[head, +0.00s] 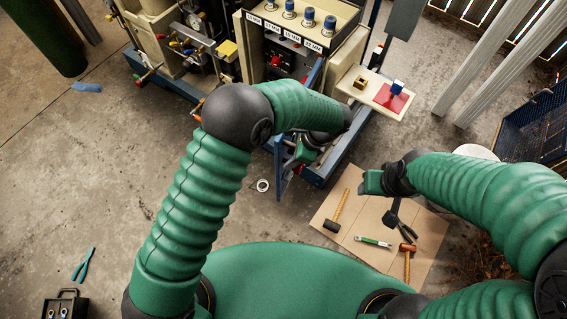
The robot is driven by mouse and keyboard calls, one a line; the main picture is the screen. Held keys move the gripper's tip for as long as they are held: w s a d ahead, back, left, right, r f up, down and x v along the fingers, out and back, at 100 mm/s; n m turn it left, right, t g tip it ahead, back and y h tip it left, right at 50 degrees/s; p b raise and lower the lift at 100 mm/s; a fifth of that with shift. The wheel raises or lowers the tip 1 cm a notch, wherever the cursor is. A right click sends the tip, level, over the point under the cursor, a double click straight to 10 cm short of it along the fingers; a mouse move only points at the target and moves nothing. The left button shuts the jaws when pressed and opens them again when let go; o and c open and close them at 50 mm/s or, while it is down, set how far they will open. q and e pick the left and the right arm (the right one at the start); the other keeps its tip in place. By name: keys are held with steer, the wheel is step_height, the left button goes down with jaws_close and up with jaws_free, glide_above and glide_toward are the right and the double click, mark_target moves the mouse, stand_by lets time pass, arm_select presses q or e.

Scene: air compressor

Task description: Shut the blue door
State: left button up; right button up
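A beige side shelf (354,93) with a red pad juts out right of the cabinet. Cardboard (340,238) with hammers and other tools lies on the floor. A blue mesh crate (535,125) is at right. The concrete floor at left is mostly clear.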

arm_select(q)
steer(key=shift+d+f, duration=0.2)
steer(key=shift+d, duration=0.1)
steer(key=shift+c, duration=0.8)
steer(key=c, duration=0.5)
steer(key=shift+a, duration=0.25)
jaws_close()
steer(key=shift+d, duration=0.1)
